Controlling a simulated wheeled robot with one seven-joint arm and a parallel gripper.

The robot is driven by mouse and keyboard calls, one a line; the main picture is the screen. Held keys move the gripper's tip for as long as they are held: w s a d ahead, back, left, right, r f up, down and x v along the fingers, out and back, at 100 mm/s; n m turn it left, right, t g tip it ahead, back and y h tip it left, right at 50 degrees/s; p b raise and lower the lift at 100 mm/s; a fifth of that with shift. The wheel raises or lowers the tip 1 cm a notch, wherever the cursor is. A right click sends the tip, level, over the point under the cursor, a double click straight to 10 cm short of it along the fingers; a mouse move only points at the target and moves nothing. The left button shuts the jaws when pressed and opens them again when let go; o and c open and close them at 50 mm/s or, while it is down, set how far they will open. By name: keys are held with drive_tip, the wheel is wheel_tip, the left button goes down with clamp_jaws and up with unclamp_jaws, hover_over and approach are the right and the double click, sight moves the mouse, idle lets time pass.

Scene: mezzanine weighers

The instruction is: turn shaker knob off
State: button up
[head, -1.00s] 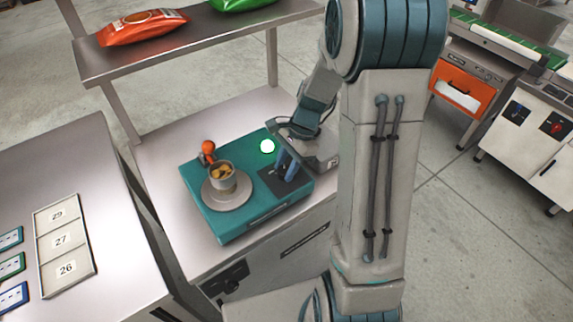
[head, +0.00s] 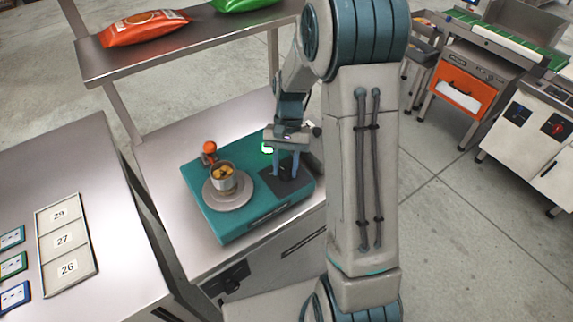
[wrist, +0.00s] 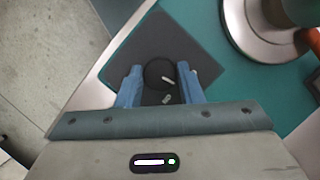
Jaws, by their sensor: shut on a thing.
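The teal shaker (head: 215,222) stands on the metal bench, with a dark square panel on its right part. In the wrist view the round black knob (wrist: 158,72) with a white mark sits on the dark panel (wrist: 205,62). My gripper (wrist: 161,80) points down, with its blue fingers on either side of the knob, shut on it. In the head view my gripper (head: 284,174) is over the panel, and the knob cannot be made out there. The green lamp (head: 267,149) glows, partly hidden by my gripper.
A metal cup (head: 223,182) with brownish pieces stands on the shaker's round plate (head: 236,201), beside an orange-topped part (head: 209,148). A shelf (head: 180,50) with orange and green bags is above the bench. A numbered tray (head: 66,240) lies on the left counter.

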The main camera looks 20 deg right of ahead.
drive_tip(key=shift+w+a+r+n+h, duration=0.1)
drive_tip(key=shift+n+h, duration=0.7)
drive_tip(key=shift+n, duration=1.2)
drive_tip(key=o, duration=1)
drive_tip(key=shift+c, duration=0.2)
drive_tip(key=b+v, duration=0.1)
drive_tip(key=v, duration=1.2)
drive_tip(key=shift+w+r, duration=0.25)
drive_tip(key=shift+r, duration=0.05)
